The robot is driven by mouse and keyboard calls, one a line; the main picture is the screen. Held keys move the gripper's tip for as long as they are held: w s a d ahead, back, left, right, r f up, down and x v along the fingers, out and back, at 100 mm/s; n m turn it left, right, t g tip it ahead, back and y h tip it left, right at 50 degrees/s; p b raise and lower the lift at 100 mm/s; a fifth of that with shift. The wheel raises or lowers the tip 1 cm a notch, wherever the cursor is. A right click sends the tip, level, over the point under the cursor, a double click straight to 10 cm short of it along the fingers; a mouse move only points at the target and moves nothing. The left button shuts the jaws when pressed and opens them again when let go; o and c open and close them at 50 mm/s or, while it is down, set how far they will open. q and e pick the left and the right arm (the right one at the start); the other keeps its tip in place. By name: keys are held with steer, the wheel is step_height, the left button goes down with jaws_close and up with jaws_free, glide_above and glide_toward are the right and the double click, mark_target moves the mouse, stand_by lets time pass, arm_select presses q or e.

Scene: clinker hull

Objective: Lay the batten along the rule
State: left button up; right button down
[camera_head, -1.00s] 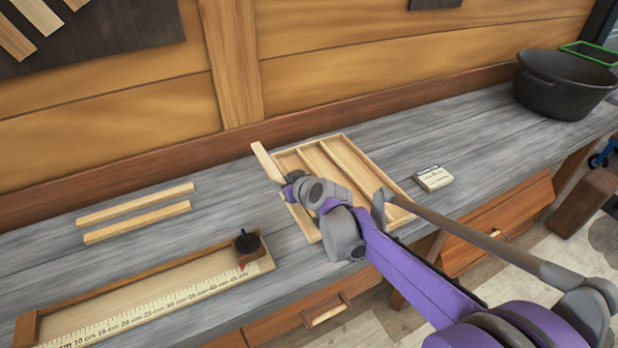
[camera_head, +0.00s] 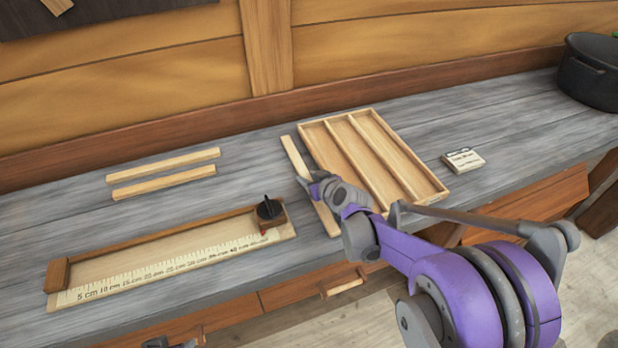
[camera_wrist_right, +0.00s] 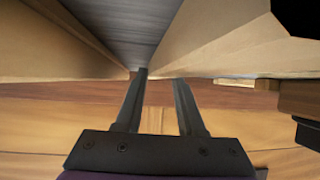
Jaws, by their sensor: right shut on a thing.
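The batten (camera_head: 294,158) is a pale wooden strip left of the divided tray, slanting down towards the bench front. My right gripper (camera_head: 314,186) is shut on it near its middle; whether it is clear of the bench top I cannot tell. In the right wrist view the two fingers (camera_wrist_right: 158,76) show close to pale wood, but their contact is unclear. The rule (camera_head: 180,262) is a cm scale on a wooden board, with a brown end block (camera_head: 58,274) at left and a dark knob (camera_head: 269,208) on a stop at right. Small grey shapes at the bottom edge may be my left gripper.
Two more pale strips (camera_head: 163,164) lie on the bench behind the rule. The divided tray (camera_head: 436,194) appears empty. A small labelled block (camera_head: 463,160) and a black pot (camera_head: 592,75) stand to the right. Grey bench top is clear between strips and rule.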

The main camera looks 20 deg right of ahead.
steer(key=c, duration=0.8)
jaws_free()
steer(key=o, duration=0.3)
